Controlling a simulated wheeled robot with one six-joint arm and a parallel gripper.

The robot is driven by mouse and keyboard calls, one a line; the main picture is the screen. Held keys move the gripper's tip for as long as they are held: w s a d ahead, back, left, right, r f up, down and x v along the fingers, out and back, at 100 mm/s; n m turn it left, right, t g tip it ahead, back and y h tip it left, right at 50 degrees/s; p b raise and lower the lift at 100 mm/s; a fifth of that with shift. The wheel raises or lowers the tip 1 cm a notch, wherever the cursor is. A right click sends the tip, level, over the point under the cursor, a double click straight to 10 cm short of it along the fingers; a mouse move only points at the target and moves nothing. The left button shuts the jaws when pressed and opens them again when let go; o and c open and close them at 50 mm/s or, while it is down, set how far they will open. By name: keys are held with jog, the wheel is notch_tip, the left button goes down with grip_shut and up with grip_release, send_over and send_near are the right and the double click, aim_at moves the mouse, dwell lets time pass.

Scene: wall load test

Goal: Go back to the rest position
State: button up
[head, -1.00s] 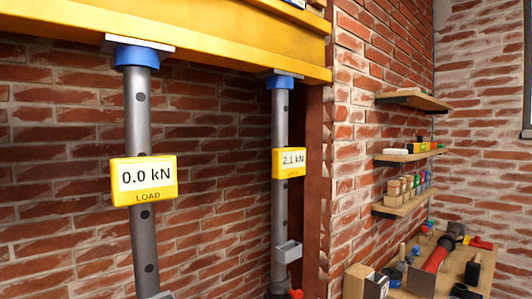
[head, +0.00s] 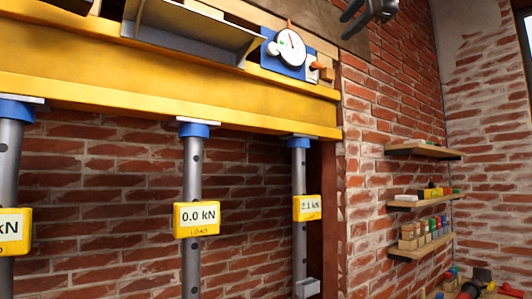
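My gripper (head: 352,22) shows at the top edge, right of centre, as a dark shape cut off by the picture's edge. It is in front of the dark board and brick wall, right of the dial gauge (head: 291,48). Its fingers point left and down. Nothing clear shows between them, and their gap is too small to judge.
A yellow beam (head: 170,88) rests on grey props (head: 193,155) with load displays, two reading 0.0 kN (head: 197,218) and 2.1 kN (head: 308,208). Wall shelves (head: 425,151) with small items stand at right. A cluttered bench (head: 512,291) shows at lower right.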

jog(key=w+d+f+n+g+h+b, duration=0.15)
jog(key=w+f, duration=0.25)
jog(key=f, duration=0.7)
jog(key=w+f+g, duration=0.2)
jog(key=w+f, duration=0.2)
jog(key=f, duration=0.7)
jog(key=w+f+n+g+h+b, duration=0.15)
jog(key=w+f, duration=0.25)
jog(key=f, duration=0.7)
notch_tip(320, 180, down, 17)
jog(key=s+n+g, duration=0.1)
jog(key=n+g, duration=0.1)
jog(key=g, duration=0.1)
jog(key=s+a+f+n+g+b, duration=0.1)
jog(key=s+f+n, duration=0.15)
jog(key=f, duration=0.65)
jog(key=s+a+f+n+g+b, duration=0.15)
jog(key=s+f, duration=0.25)
jog(key=f, duration=0.5)
jog(key=s+f+n+g, duration=0.15)
jog(key=s+f, duration=0.25)
jog(key=f, duration=0.5)
jog(key=s+a+f+n+g+h+b, duration=0.1)
jog(key=s+f+n+g, duration=0.3)
jog(key=s+f, duration=1.3)
jog(key=shift+f+n+b, duration=0.45)
jog(key=shift+b, duration=0.1)
